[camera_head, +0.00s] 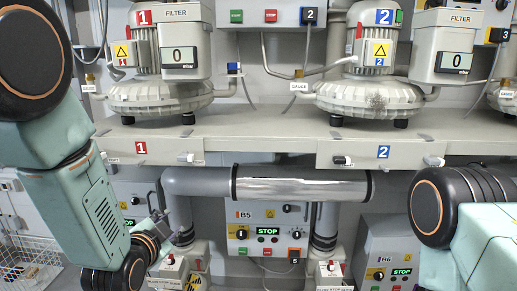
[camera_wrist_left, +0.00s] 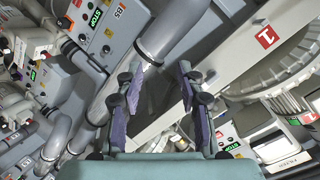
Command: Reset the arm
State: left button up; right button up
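My left arm (camera_head: 75,190) comes in from the left in the head view and bends down in front of the machines. Its left gripper (camera_head: 176,228) is small and partly lost against the pipe and the panel behind. In the left wrist view the left gripper (camera_wrist_left: 156,75) shows two fingers with purple pads, spread apart with nothing held between them. Part of my right arm (camera_head: 470,215) shows at the right edge of the head view. The right gripper is out of sight.
Blower 1 (camera_head: 155,95) and blower 2 (camera_head: 368,95) stand on a shelf (camera_head: 258,132). Below runs a thick grey pipe (camera_head: 205,181) with a shiny sleeve (camera_head: 300,186). Control box B5 (camera_head: 268,218) reads STOP; box B6 (camera_head: 390,250) stands right. A wire basket (camera_head: 30,262) is at lower left.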

pick_arm(q)
jog(key=s+a+f+n+g+b, duration=0.1)
jog(key=s+f+n+g+b, duration=0.55)
jog(key=s+f, duration=1.8)
jog(key=s+f+n+g, duration=0.4)
jog(key=s+f+g, duration=0.3)
jog(key=s+f, duration=0.4)
jog(key=s+b, duration=0.1)
jog(key=s, duration=0.4)
jog(key=shift+a+g, duration=0.25)
jog(key=shift+g, duration=0.1)
jog(key=shift+r, duration=0.1)
